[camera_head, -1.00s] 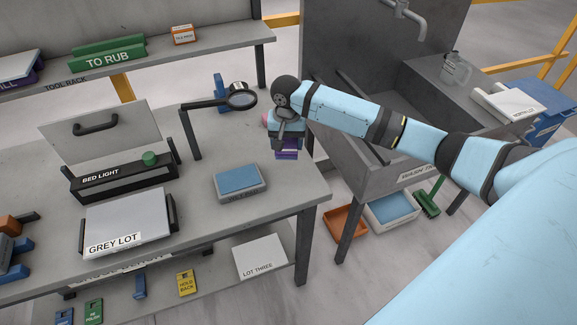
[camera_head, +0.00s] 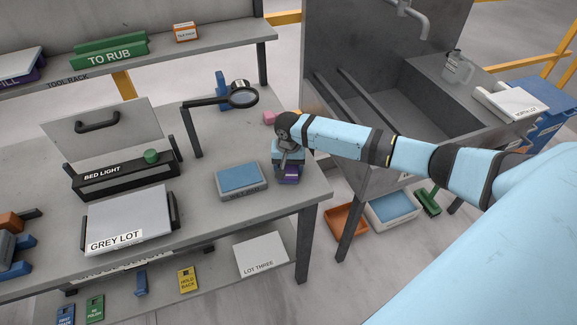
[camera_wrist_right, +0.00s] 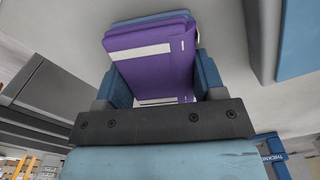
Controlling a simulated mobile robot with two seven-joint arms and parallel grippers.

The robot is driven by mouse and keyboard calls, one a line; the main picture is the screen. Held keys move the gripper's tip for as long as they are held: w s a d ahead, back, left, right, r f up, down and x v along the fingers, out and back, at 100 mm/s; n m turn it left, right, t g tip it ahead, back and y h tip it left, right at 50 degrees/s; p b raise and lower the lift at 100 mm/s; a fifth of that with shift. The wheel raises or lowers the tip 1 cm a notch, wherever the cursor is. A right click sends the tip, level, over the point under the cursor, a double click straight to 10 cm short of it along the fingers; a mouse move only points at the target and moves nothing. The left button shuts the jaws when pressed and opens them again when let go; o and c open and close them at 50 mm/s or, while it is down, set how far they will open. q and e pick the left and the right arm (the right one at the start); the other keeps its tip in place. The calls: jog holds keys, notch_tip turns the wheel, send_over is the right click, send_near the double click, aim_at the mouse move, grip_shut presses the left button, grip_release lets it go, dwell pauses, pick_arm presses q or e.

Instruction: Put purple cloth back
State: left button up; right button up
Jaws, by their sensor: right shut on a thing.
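The purple cloth (camera_head: 289,178) shows as a small folded purple block below my right gripper (camera_head: 288,162), near the right end of the bench. In the right wrist view the purple cloth (camera_wrist_right: 150,68) has a pale stripe and a blue layer along its far edge. It sits between the two blue finger pads of my right gripper (camera_wrist_right: 165,80), which is shut on it. The head view does not show clearly whether the cloth touches the bench top. My left gripper is not in view.
A grey block with a blue top (camera_head: 241,178) lies left of the cloth. The bench (camera_head: 262,208) ends just right of the cloth. A sink (camera_head: 410,105) stands beyond a gap.

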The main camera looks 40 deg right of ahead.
aim_at(288, 166)
jog(key=shift+f, duration=0.1)
jog(key=o, duration=0.9)
notch_tip(288, 166, up, 12)
dwell(0.4)
